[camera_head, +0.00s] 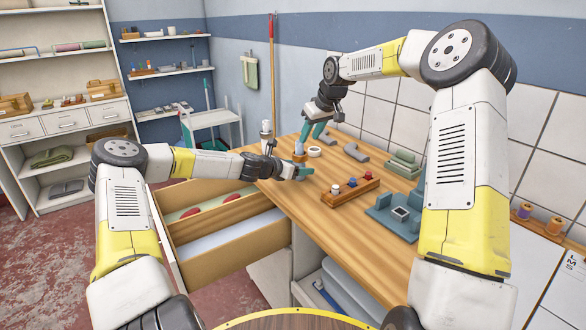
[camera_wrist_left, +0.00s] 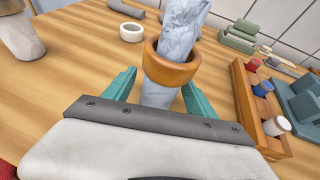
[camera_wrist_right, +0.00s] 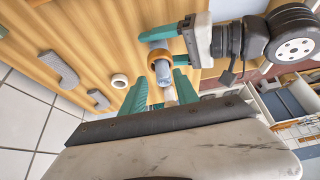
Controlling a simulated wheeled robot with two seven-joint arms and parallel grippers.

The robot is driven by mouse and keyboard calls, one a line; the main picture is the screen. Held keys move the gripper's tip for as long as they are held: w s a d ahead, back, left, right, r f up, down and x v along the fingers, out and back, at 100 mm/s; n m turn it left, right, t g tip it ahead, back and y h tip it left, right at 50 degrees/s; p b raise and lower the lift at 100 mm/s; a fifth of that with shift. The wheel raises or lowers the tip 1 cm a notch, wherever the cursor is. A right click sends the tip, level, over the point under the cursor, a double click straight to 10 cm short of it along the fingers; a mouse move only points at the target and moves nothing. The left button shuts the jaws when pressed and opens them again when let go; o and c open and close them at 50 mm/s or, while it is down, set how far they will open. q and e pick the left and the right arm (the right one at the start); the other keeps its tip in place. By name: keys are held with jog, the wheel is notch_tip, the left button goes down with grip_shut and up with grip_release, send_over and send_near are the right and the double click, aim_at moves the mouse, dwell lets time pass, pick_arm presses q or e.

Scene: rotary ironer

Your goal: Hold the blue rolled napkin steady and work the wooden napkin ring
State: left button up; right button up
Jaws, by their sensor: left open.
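The blue rolled napkin (camera_wrist_left: 183,22) stands roughly upright, pale blue-grey and marbled. The wooden napkin ring (camera_wrist_left: 170,70) is around it, with napkin showing above and below. In the head view the ring (camera_head: 299,157) is small, above my left gripper (camera_head: 301,173). My left gripper is open, its teal fingers on either side of the napkin's lower part in the left wrist view; contact cannot be told. My right gripper (camera_head: 315,131) is above and behind, pointing down, its fingers apart. In the right wrist view the napkin (camera_wrist_right: 162,71) and ring lie beyond my right gripper (camera_wrist_right: 160,88).
A white ring (camera_head: 315,151) lies behind the napkin. A wooden rack (camera_head: 350,190) with coloured spools, a blue stand (camera_head: 395,216) and green folded cloths (camera_head: 404,161) are to the right. Open drawers (camera_head: 215,225) stick out left of the table. The front tabletop (camera_head: 340,245) is clear.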

pick_arm(q)
jog(key=shift+x, duration=1.25)
